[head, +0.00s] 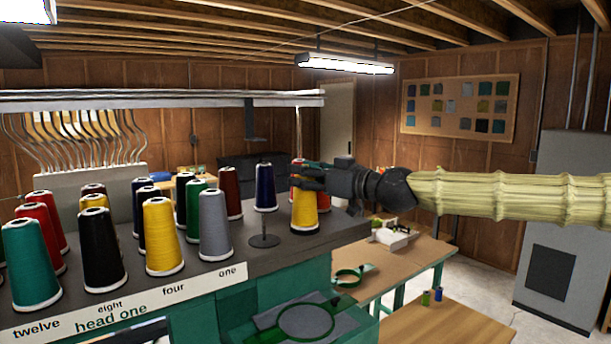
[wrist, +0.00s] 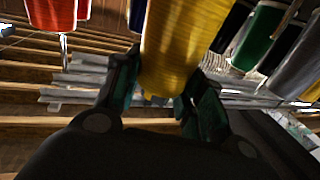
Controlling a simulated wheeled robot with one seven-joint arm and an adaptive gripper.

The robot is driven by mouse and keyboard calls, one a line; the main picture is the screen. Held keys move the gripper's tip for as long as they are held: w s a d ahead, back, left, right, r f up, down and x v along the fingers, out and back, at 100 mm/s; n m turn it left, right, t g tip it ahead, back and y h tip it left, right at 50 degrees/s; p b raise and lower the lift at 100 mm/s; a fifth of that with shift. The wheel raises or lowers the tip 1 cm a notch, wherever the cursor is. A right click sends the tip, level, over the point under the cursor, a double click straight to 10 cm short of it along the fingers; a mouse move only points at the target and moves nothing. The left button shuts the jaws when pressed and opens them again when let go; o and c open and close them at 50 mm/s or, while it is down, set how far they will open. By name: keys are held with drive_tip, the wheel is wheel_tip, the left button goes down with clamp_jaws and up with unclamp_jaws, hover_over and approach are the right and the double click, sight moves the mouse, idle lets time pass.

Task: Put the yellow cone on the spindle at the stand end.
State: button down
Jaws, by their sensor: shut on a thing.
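My gripper (head: 308,180) is shut on a yellow cone (head: 304,213), gripping its upper part. The cone is upright at the right end of the thread stand (head: 340,222); I cannot tell whether its base touches the stand top. In the wrist view the yellow cone (wrist: 178,45) fills the space between the fingers (wrist: 160,98). An empty spindle (head: 264,228) with a round dark base stands to the left of the held cone, near the stand's front edge and past the label "one". Its thin pin is bare.
A grey cone (head: 215,226) stands left of the empty spindle, and a dark blue cone (head: 265,188) stands behind it. Another yellow cone (head: 163,238), a black cone (head: 100,250) and a teal cone (head: 31,266) line the front. A wooden table (head: 410,262) is lower right.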

drive_tip(key=shift+f, duration=0.2)
drive_tip(key=c, duration=0.8)
unclamp_jaws()
drive_tip(key=shift+d, duration=0.15)
